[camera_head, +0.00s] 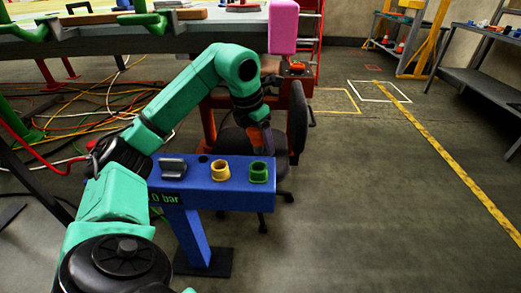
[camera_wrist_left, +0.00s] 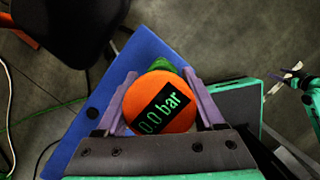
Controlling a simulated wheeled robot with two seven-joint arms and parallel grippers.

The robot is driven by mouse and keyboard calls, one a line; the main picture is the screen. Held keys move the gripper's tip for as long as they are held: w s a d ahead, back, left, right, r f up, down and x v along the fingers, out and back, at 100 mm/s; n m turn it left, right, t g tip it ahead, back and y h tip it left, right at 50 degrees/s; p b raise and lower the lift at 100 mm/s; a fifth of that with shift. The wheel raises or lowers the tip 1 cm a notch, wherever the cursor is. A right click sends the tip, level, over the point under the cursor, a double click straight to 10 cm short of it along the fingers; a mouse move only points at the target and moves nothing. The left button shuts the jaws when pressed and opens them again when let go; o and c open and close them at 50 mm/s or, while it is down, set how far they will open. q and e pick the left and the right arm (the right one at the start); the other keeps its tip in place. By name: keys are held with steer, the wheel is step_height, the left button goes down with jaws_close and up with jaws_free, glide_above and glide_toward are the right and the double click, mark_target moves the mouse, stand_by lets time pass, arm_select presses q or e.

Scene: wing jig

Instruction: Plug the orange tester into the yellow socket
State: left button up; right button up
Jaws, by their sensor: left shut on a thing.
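The orange tester (camera_wrist_left: 148,118) is held between the purple fingers of my left gripper (camera_wrist_left: 166,100), its round face reading "0.0 bar". In the head view my left gripper (camera_head: 262,140) points down just above and behind the green socket (camera_head: 258,172). The yellow socket (camera_head: 220,170) stands on top of the blue stand (camera_head: 235,198), left of the green one; it appears open and empty. In the wrist view the green socket (camera_wrist_left: 183,66) shows partly behind the tester, and the yellow socket is hidden.
A grey handle-like part (camera_head: 174,168) sits at the stand's left end, close to my left arm. A black office chair (camera_head: 297,118) is right behind the stand. Cables (camera_head: 95,110) lie on the floor at the left. The floor to the right is clear.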

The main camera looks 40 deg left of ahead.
arm_select(q)
steer(key=shift+r, duration=0.85)
steer(key=shift+r+p, duration=0.3)
steer(key=shift+p, duration=0.05)
step_height(320, 180, up, 3)
steer(key=p, duration=0.3)
steer(key=shift+f, duration=0.2)
arm_select(e)
steer(key=shift+s+d+r, duration=0.15)
steer(key=shift+s+r, duration=0.1)
steer(key=shift+r, duration=0.25)
steer(key=shift+s+d+r, duration=0.15)
steer(key=shift+s+r, duration=0.05)
steer(key=shift+r, duration=0.3)
